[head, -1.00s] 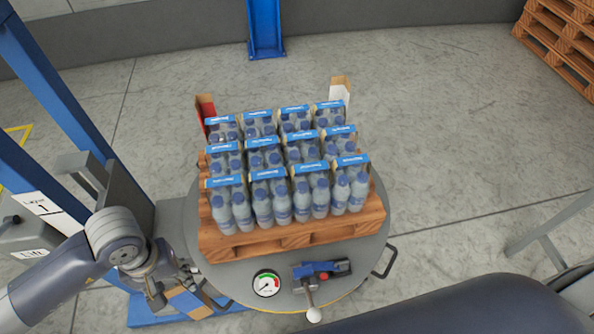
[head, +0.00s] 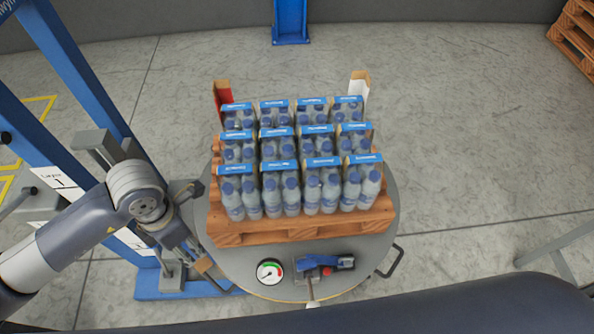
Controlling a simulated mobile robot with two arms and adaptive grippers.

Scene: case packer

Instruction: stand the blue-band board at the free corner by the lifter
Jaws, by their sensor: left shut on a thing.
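My left gripper (head: 192,250) is beside the lifter, low at the left edge of the round table, partly hidden by my own wrist. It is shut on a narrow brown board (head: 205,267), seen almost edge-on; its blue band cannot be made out. The wooden pallet (head: 300,230) bears several packs of blue-capped bottles (head: 300,160). A red-faced board (head: 223,98) stands at its back left corner and a white-faced board (head: 359,88) at its back right corner. No board shows at the two front corners. The blue lifter (head: 75,75) stands at the left. My right gripper is not in view.
The round grey table (head: 235,258) carries a gauge (head: 270,271) and a blue hand tool (head: 325,264) in front of the pallet. A metal handle (head: 391,262) sticks out at its right. Stacked pallets (head: 575,35) are at the back right. The floor between is clear.

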